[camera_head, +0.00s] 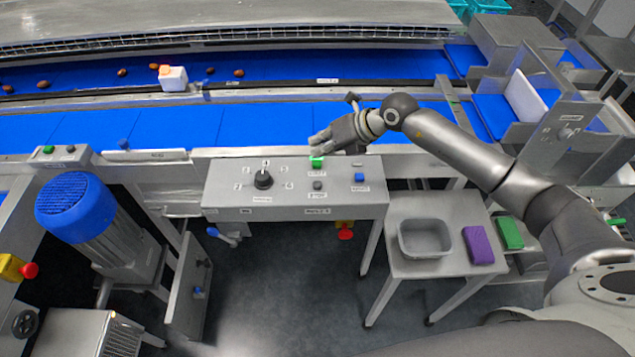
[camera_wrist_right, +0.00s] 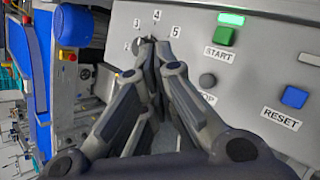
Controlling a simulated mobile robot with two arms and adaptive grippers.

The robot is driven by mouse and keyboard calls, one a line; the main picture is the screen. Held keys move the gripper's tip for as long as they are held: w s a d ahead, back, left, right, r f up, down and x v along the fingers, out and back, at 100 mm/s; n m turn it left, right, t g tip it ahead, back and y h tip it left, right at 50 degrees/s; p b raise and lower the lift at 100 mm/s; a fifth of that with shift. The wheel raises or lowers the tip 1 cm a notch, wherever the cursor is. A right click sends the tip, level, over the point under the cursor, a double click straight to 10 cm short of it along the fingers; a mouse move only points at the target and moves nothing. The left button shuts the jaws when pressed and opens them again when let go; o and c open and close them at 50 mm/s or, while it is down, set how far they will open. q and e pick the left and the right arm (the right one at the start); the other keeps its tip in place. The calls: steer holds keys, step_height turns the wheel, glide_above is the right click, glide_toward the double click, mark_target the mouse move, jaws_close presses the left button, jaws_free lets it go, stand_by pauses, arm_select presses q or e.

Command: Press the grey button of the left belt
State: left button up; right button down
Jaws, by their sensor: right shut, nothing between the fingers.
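A grey control panel (camera_head: 225,200) stands in the middle of the head view. It carries a grey button (camera_head: 318,186), which shows in the right wrist view (camera_wrist_right: 207,80) above a partly hidden label ending in "OP". A green START button (camera_head: 316,162) and a blue RESET button (camera_head: 360,177) are near it. A smaller panel at the left (camera_head: 60,158) has a green button (camera_head: 48,149) and a small dark or grey button (camera_head: 71,148). My right gripper (camera_head: 314,147) is shut and empty, above the panel's back edge. My left gripper is not in view.
A black rotary knob (camera_head: 263,180) with numbers is on the middle panel. Blue belts (camera_head: 265,123) run behind it; a white block (camera_head: 173,79) and several dates are on the far one. A blue motor (camera_head: 72,205) stands left. A side table (camera_head: 420,205) holds a grey bin (camera_head: 424,252).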

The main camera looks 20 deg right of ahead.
steer(key=shift+a+f, duration=0.1)
steer(key=b, duration=0.6)
glide_above(319, 181)
step_height(319, 181, down, 8)
steer(key=shift+f, duration=0.35)
steer(key=shift+f+b, duration=0.15)
steer(key=shift+b, duration=0.2)
stand_by(0.8)
steer(key=shift+f, duration=0.25)
steer(key=shift+f+b, duration=0.5)
stand_by(0.9)
steer(key=shift+r, duration=0.15)
steer(key=shift+r+p, duration=0.75)
steer(key=shift+r, duration=0.1)
